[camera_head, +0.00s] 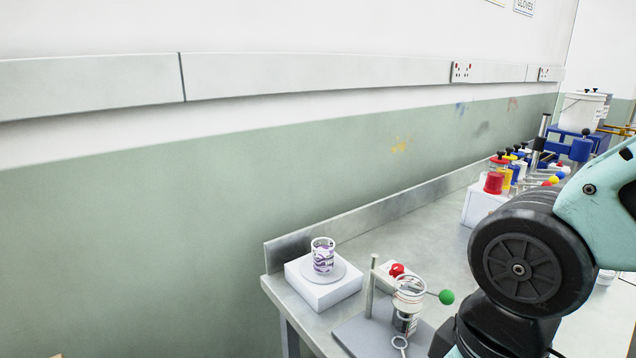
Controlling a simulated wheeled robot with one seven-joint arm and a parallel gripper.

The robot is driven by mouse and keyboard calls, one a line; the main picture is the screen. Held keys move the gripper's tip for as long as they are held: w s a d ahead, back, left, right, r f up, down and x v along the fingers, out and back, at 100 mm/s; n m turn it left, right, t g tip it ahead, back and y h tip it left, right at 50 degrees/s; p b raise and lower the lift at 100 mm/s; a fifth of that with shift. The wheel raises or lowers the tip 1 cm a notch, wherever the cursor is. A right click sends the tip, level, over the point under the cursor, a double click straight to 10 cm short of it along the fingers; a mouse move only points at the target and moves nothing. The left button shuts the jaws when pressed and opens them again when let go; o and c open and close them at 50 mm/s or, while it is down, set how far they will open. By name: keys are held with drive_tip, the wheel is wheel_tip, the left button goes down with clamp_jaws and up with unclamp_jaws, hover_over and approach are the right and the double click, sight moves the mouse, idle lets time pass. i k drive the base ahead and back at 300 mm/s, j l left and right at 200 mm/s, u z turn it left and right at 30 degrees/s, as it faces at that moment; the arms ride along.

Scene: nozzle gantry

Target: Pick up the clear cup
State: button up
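A small clear-looking cup with purple and white swirls (323,255) stands upright on a round disc on a white block (325,287) at the near left corner of the bench. To its right, a clear vessel (409,291) sits at the ring of a small metal stand (371,285), with a dark and white part below it. I cannot tell which of the two is the clear cup. My gripper is not in view. Only a part of my arm shows at the right, apart from the swirled cup.
The grey bench (440,222) runs back along the wall, bare in its middle. A red button box (396,270) and a green ball knob (446,297) are by the stand. Colored containers (494,182) and a white bucket (582,112) stand farther back.

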sight(323, 255)
drive_tip(key=k+z, duration=0.1)
drive_tip(key=z, duration=0.15)
drive_tip(key=k+l+z, duration=0.25)
drive_tip(key=u, duration=0.4)
drive_tip(key=k+l+u, duration=0.1)
drive_tip(key=u, duration=0.3)
drive_tip(key=k+u, duration=0.1)
drive_tip(key=u, duration=0.3)
drive_tip(key=k+u, duration=0.1)
drive_tip(key=u, duration=0.25)
drive_tip(key=i+l+u, duration=0.1)
drive_tip(key=i+l, duration=0.25)
drive_tip(key=l, duration=0.2)
